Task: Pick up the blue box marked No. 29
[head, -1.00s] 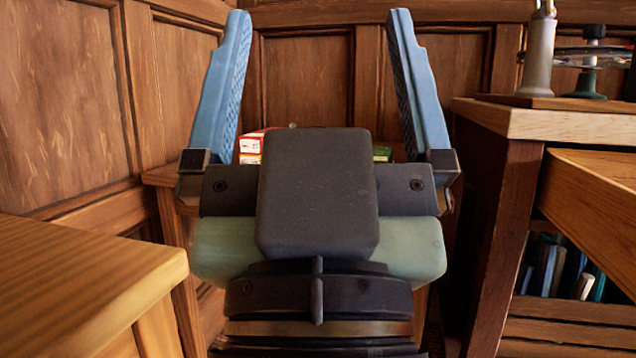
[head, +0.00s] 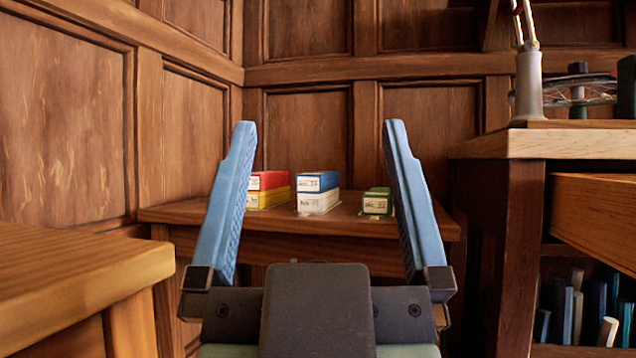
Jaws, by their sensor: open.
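A blue box (head: 318,182) with a white label lies on top of a white box (head: 317,202) on a small wooden table against the back wall. The label's number is too small to read surely. Beside this stack, a red box (head: 267,181) rests on a yellow box (head: 266,199) to the left, and a green box (head: 377,202) sits alone to the right. My gripper (head: 320,125) is open and empty. Its two blue fingers stand wide apart in the foreground, framing the blue box in the picture, and touch nothing.
The small table (head: 215,211) has bare top to the left of the boxes. A wooden desk (head: 80,280) is close at left. A taller bench (head: 500,148) stands at right with a lamp base (head: 529,85) on it, above shelved books (head: 575,310).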

